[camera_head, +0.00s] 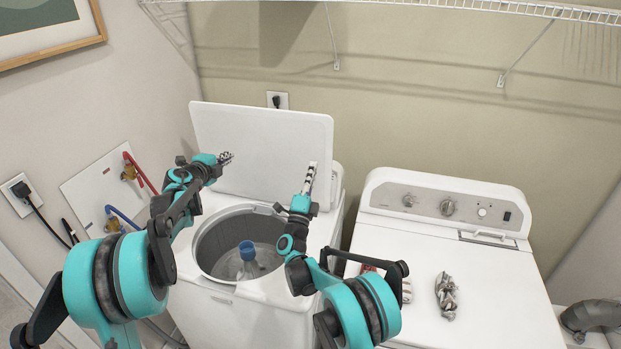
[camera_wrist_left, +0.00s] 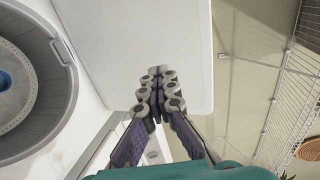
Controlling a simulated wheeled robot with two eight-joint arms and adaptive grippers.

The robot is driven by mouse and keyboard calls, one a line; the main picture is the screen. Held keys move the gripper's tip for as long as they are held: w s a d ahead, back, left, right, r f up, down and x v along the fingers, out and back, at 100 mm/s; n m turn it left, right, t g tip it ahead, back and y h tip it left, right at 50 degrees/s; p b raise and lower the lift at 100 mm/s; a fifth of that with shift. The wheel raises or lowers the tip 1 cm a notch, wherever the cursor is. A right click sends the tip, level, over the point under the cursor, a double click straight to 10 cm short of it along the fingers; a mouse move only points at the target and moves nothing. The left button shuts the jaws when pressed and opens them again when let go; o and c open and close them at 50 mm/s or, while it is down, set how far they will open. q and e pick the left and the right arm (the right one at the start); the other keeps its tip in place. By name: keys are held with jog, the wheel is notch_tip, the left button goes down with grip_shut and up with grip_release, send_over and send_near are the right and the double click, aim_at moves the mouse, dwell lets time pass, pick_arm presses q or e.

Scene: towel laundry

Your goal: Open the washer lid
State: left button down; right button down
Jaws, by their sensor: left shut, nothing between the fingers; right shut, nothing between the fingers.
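The white washer (camera_head: 255,315) stands left of centre in the head view. Its lid (camera_head: 265,140) is raised and stands upright at the back, and the round drum opening (camera_head: 240,240) is uncovered. My left gripper (camera_head: 226,157) is shut and empty in front of the raised lid. In the left wrist view, my left gripper (camera_wrist_left: 156,75) shows its fingertips together against the white lid (camera_wrist_left: 130,40); I cannot tell whether they touch it. My right gripper (camera_head: 311,168) is shut and empty near the lid's lower right part.
A white dryer (camera_head: 445,240) stands to the right with a crumpled cloth (camera_head: 447,295) on top. A wire shelf (camera_head: 450,8) runs overhead. Red and blue hoses (camera_head: 140,172) are on the left wall.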

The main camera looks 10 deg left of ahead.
pick_arm(q)
jog(key=c, duration=2.3)
grip_release()
jog(key=o, duration=0.4)
jog(key=shift+o, duration=0.2)
jog(key=shift+s, duration=0.1)
